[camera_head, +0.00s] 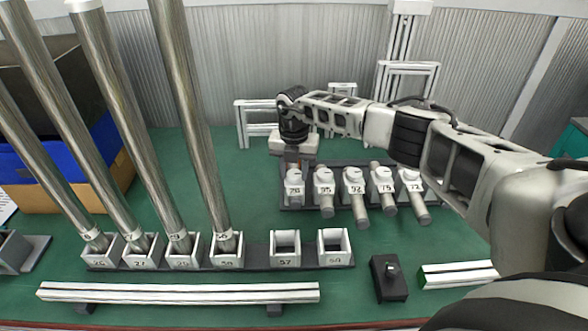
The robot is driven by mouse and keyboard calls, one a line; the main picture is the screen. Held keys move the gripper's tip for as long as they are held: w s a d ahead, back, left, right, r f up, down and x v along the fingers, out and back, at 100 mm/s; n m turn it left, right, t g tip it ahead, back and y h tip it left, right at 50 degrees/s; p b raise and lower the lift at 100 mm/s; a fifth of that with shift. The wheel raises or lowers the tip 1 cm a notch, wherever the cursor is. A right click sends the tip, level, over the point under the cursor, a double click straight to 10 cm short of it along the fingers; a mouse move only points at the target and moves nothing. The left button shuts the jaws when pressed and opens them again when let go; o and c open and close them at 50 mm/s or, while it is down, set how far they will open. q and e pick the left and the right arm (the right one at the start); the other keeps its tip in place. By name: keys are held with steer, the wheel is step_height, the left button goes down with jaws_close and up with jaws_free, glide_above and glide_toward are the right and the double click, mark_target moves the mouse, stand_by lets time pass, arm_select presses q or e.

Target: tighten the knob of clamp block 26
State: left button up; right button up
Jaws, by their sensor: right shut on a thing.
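Clamp block 26 (294,190) is the white block at the left end of the back row; its small label looks like 26 but is hard to read. No steel rod sticks out of its front, unlike the blocks to its right. My right gripper (292,162) points down from above onto the top of this block. Its jaws are shut on the knob, which they mostly hide, so I cannot tell how far it is turned. My right arm reaches in from the right. My left gripper is not in view.
Several similar blocks, such as block 92 (354,187), stand close to the right with short steel rods. A front row of sockets holds tall leaning tubes (138,130); sockets 57 (285,260) and 54 (334,259) are empty. A black block (388,284) stands front right.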

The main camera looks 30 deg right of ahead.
mark_target(294, 175)
steer(key=o, duration=0.8)
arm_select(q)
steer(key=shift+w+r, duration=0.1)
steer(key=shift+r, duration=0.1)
arm_select(e)
steer(key=shift+o, duration=0.9)
steer(key=shift+r, duration=0.1)
arm_select(q)
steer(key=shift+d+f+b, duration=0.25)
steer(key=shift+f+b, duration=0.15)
steer(key=shift+b, duration=0.4)
arm_select(e)
step_height(294, 175, up, 16)
